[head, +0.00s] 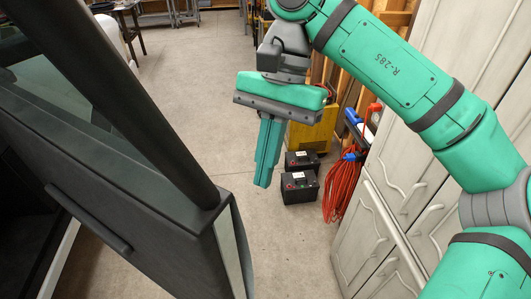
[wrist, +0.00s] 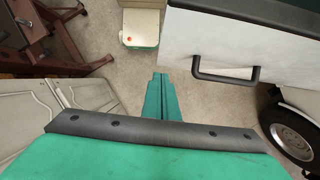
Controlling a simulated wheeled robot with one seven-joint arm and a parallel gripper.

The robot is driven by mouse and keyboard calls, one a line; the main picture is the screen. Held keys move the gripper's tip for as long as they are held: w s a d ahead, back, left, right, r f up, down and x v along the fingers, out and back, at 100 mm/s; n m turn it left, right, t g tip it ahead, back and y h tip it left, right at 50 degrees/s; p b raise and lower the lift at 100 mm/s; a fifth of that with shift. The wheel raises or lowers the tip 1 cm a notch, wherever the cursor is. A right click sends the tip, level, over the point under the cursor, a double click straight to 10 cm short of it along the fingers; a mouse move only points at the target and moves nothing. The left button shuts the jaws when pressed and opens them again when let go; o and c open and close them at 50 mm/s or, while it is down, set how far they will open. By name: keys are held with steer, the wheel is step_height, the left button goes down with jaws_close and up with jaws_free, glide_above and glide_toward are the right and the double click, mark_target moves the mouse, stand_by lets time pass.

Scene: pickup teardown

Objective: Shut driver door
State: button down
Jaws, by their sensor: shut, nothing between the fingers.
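The driver door (head: 170,245) stands open at the left of the head view, its dark inner side and window frame facing me. A dark bar (head: 90,220) is on that side. In the wrist view the door's white outer panel (wrist: 215,45) is at the upper right, with a dark bar handle (wrist: 226,77). My gripper (head: 263,184) is shut and empty, pointing down. It is to the right of the door's free edge, with a gap in the picture. Its fingers also show in the wrist view (wrist: 160,76), left of the handle.
Grey cabinets (head: 400,215) stand close on the right. A wheel (wrist: 291,134) shows at the right of the wrist view.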

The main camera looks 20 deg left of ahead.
steer(key=s+f, duration=0.5)
steer(key=s, duration=0.1)
steer(key=shift+a, duration=0.35)
steer(key=shift+s, duration=0.1)
